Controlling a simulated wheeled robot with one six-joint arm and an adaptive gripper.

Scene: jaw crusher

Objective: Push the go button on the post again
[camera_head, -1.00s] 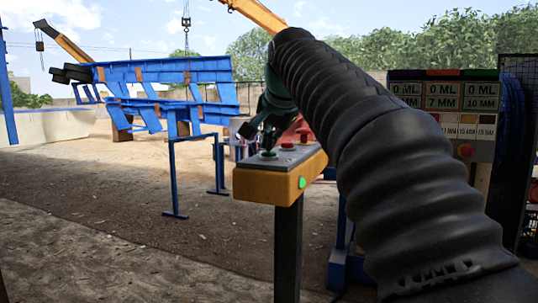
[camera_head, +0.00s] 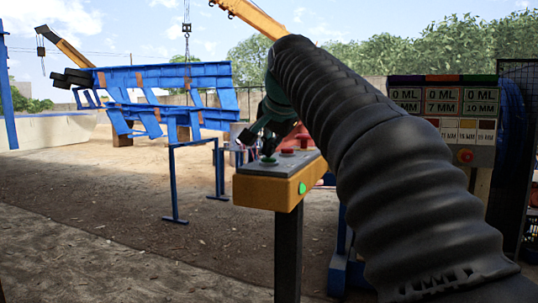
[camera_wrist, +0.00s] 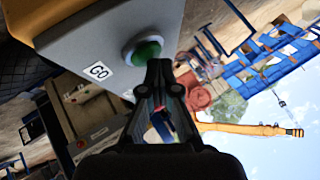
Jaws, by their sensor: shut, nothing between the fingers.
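The post carries an orange box with a grey sloped top (camera_head: 250,170). The green go button (camera_head: 268,160) sits near the top's left end. In the wrist view the green button (camera_wrist: 148,50) stands in a grey ring beside a white "GO" label (camera_wrist: 98,70). My gripper (camera_head: 266,150) is over the go button, pointing down at it. In the wrist view my gripper (camera_wrist: 159,66) is shut and empty, its tips overlapping the button's lower right edge. I cannot tell whether they touch it.
Red buttons (camera_head: 288,152) sit right of the go button on the same top. A green light or button (camera_head: 302,188) is on the box's front. A sign board (camera_head: 445,95) stands at right. Blue metal frames (camera_head: 175,180) stand behind the post. Ground at left is open.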

